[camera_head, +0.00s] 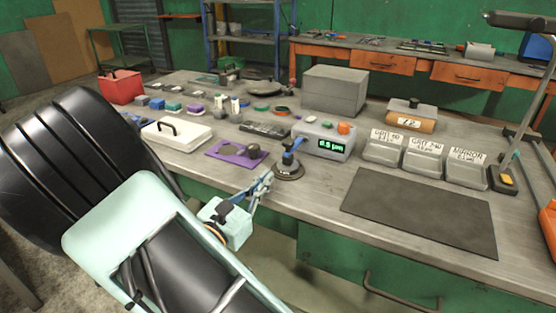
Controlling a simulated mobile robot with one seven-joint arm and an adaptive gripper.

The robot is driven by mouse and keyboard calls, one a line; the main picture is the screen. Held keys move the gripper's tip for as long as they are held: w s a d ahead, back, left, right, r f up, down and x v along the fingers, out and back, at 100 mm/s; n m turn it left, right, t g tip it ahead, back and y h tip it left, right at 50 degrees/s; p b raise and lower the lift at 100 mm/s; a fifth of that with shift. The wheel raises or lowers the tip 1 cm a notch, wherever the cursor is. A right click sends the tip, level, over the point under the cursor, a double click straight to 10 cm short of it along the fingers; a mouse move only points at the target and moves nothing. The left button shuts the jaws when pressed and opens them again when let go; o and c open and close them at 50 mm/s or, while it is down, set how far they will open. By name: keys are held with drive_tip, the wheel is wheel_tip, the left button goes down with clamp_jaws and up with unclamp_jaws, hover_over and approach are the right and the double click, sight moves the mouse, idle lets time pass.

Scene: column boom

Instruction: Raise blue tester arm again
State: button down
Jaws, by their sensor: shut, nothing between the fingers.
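The blue tester arm (292,149) stands on a round dark base (288,171) near the front edge of the workbench. It leans up and to the right, next to the grey tester box (324,141) with a lit green display. My gripper (266,180) is at the bench's front edge, just left of and a little below the tester base. Its fingers are close together and hold nothing. I cannot tell from this view whether the fingertips touch the base.
A purple mat (226,154) with dark round pieces lies left of the tester. Three labelled grey bins (424,159) stand to its right. A dark flat mat (420,212) covers the front right. A white case (178,136) with a handle is at left.

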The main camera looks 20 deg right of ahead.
sight(285, 143)
drive_tip(key=x, duration=0.4)
drive_tip(key=shift+s+f+b, duration=0.1)
drive_tip(key=shift+f+b, duration=0.05)
drive_tip(key=shift+b, duration=0.15)
drive_tip(key=shift+w+d+r, duration=0.15)
drive_tip(key=shift+d+r, duration=0.1)
drive_tip(key=shift+r, duration=0.3)
drive_tip(key=shift+w+d+r, duration=0.2)
drive_tip(key=shift+d+r, duration=0.05)
drive_tip(key=shift+r, duration=0.3)
drive_tip(key=shift+w+d+r, duration=0.25)
drive_tip(key=shift+d+r, duration=0.1)
drive_tip(key=shift+r, duration=0.2)
drive_tip(key=shift+r+p, duration=0.4)
drive_tip(key=shift+p, duration=0.4)
drive_tip(key=shift+y, duration=0.3)
drive_tip(key=shift+w+d+r+g+y+p, duration=0.15)
drive_tip(key=shift+r+g+y+p, duration=0.6)
drive_tip(key=shift+p, duration=1.75)
